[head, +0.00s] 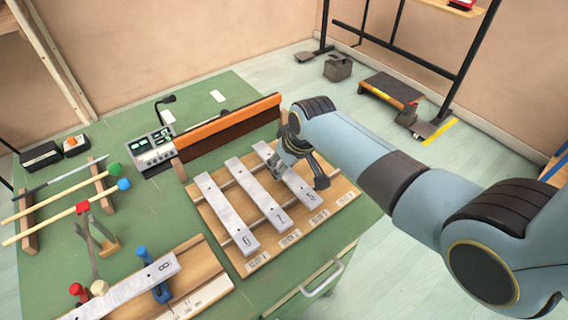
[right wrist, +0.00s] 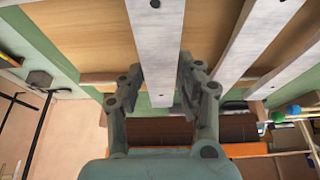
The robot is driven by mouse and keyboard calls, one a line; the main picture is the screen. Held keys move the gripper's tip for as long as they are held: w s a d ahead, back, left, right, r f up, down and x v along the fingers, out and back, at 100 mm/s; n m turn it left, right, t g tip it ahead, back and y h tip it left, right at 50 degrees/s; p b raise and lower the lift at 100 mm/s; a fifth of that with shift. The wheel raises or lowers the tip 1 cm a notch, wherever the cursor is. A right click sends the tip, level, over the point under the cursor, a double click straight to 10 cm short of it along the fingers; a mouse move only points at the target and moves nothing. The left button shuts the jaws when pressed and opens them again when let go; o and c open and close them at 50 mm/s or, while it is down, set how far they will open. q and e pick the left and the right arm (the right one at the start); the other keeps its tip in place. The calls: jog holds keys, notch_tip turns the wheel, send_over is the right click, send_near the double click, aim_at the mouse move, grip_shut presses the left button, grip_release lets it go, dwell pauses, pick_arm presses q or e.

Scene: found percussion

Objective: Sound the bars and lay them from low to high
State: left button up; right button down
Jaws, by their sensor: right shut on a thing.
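Three grey metal bars lie side by side on a wooden rack (head: 225,228) with slot labels along its front edge: the bar marked 6 (head: 226,213), a middle bar (head: 257,192) whose digit looks like 7 or 2, and the bar marked 5 (head: 299,187). My right gripper (head: 296,165) is shut on the far end of the 5 bar, with a finger on each side of it in the right wrist view (right wrist: 160,88). A bar marked 8 (head: 128,286) lies on a wooden fixture (head: 196,262) at front left. My left gripper is not in view.
A console with a screen (head: 153,148) and an orange-topped wooden barrier (head: 225,125) stand behind the rack.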

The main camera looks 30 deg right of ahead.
jog(key=shift+f, duration=0.4)
jog(key=c, duration=0.8)
grip_release()
jog(key=a+v, duration=0.1)
jog(key=v, duration=1.1)
jog(key=s+d+r+h, duration=0.1)
jog(key=s+d+r, duration=0.15)
jog(key=s, duration=0.85)
jog(key=s+d+r+h, duration=0.1)
jog(key=s+r, duration=0.3)
jog(key=s, duration=0.8)
notch_tip(320, 180, down, 31)
jog(key=s+d+m+g+b, duration=0.1)
jog(key=d+g+b, duration=0.1)
jog(key=b, duration=0.5)
jog(key=s+f+b, duration=0.3)
jog(key=s+f, duration=0.6)
jog(key=f, duration=0.3)
jog(key=s+d+f+g+b, duration=0.1)
jog(key=s+f+b, duration=0.2)
jog(key=s+f, duration=0.7)
jog(key=shift+s+f+g+y, duration=0.15)
jog(key=shift+f+g+y, duration=0.15)
jog(key=shift+f, duration=0.55)
